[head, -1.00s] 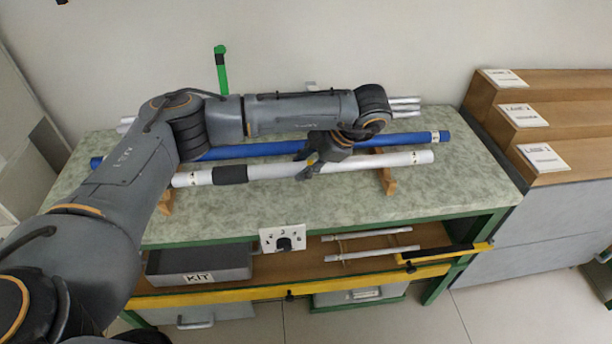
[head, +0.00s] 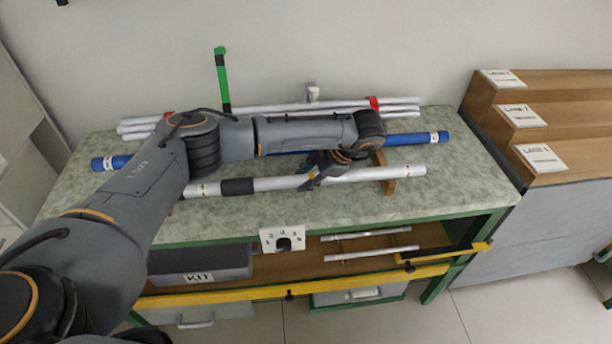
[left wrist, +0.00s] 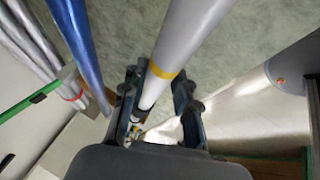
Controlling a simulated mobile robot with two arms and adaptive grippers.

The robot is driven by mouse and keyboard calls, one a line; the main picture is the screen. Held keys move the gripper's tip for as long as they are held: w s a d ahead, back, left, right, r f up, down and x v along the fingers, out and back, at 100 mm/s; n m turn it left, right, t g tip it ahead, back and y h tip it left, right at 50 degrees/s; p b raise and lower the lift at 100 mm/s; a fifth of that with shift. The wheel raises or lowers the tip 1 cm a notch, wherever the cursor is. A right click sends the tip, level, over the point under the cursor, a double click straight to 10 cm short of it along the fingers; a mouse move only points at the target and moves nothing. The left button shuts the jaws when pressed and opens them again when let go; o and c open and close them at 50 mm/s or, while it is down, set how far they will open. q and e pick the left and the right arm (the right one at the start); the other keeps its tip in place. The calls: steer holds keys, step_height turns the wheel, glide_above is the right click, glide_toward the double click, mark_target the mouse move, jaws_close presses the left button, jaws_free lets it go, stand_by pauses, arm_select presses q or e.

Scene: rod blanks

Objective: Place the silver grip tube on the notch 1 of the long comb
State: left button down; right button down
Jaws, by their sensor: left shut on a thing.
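The silver grip tube (head: 270,184) is a long pale tube with a black grip band, lying crosswise near the front of the green bench top. My left gripper (head: 310,182) is shut around it, right of the black band. In the left wrist view the tube (left wrist: 190,30) runs between the fingers (left wrist: 157,105), with a yellow band close to them. A wooden support, possibly part of the long comb (head: 388,180), shows under the tube's right part. I cannot tell whether the tube touches it. Its notches are too small to read, and my arm hides the left side.
A blue tube (head: 410,139) lies just behind, with several silver tubes (head: 270,106) at the back. A green post (head: 222,75) stands behind my arm. A numbered white plate (head: 283,239) is at the front edge; a KIT tray (head: 200,264) and two thin rods (head: 367,235) sit below.

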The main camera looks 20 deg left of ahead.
arm_select(q)
steer(key=shift+f, duration=0.3)
steer(key=c, duration=1)
jaws_free()
steer(key=shift+r, duration=0.1)
